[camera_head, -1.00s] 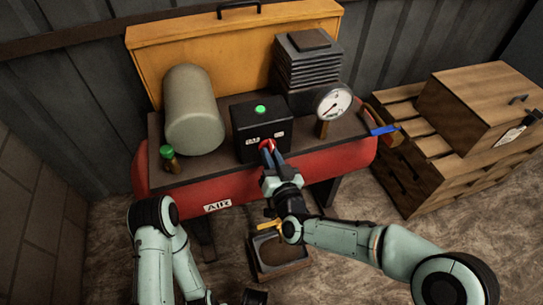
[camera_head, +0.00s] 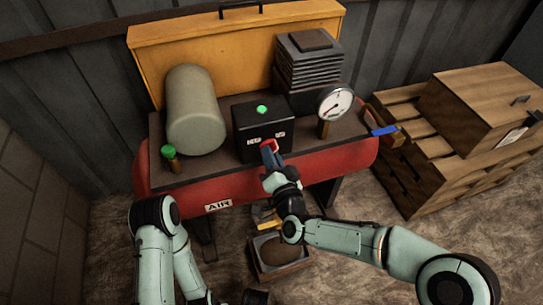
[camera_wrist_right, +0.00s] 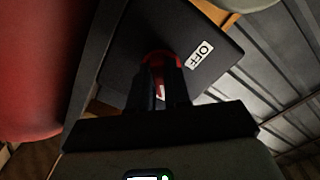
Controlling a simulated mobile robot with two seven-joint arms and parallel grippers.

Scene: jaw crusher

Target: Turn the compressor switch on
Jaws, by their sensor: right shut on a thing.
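The compressor switch is a red knob (camera_head: 270,144) on the front of a black box (camera_head: 250,122) on top of the compressor. My right gripper (camera_head: 269,150) has its fingers closed around the knob and hides much of it. In the right wrist view the red knob (camera_wrist_right: 158,60) shows between the two dark fingers (camera_wrist_right: 160,78), and a white OFF label (camera_wrist_right: 200,55) is beside it. In the head view white labels sit on both sides of the knob. A green light or button (camera_head: 262,109) is on the box's top. My left arm is at lower left; its gripper's state is unclear.
The red air tank (camera_head: 300,165) lies under the deck. A grey cylinder (camera_head: 195,110), a green-capped fitting (camera_head: 169,152), a finned block (camera_head: 308,60) and a gauge (camera_head: 335,101) surround the box. A blue-handled valve (camera_head: 384,130) is at right, near wooden crates (camera_head: 450,150). A tray (camera_head: 262,268) lies below.

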